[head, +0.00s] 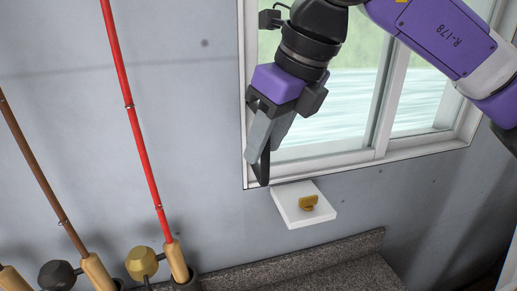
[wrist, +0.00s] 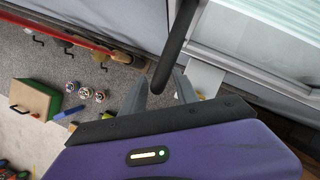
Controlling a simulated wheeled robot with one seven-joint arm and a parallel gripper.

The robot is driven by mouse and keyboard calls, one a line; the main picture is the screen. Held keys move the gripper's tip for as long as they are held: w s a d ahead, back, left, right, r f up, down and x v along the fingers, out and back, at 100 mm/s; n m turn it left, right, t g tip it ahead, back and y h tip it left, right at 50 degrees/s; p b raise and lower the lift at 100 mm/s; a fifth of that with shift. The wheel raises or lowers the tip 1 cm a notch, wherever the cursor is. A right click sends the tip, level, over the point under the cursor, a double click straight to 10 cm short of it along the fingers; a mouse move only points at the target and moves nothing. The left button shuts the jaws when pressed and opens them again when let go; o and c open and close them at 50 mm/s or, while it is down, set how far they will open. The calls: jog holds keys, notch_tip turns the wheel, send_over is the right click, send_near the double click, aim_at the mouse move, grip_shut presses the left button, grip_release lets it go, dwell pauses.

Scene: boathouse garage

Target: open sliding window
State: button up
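The window has a white frame (head: 330,163) and a pane on each side of an upright divider; water and greenery show through the glass. In the wrist view the window frame (wrist: 235,66) runs across the upper right. My gripper (head: 262,150) is at the window's lower left corner, pointing down. In the wrist view my gripper (wrist: 161,82) has its two grey fingers apart. A dark upright bar (wrist: 178,42), seemingly the window's handle, passes between them. I cannot tell whether either finger touches it. The left edge of the pane is partly hidden by my gripper.
A white wall block with a brass piece (head: 293,211) sits just below the window. A speckled grey ledge (head: 300,262) is lower down. A red rod (head: 131,115) and a brown rod (head: 36,165) lean at left.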

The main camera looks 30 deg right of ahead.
aim_at(260, 179)
jog(key=shift+p+x, duration=0.35)
jog(key=shift+x, duration=1.35)
grip_shut()
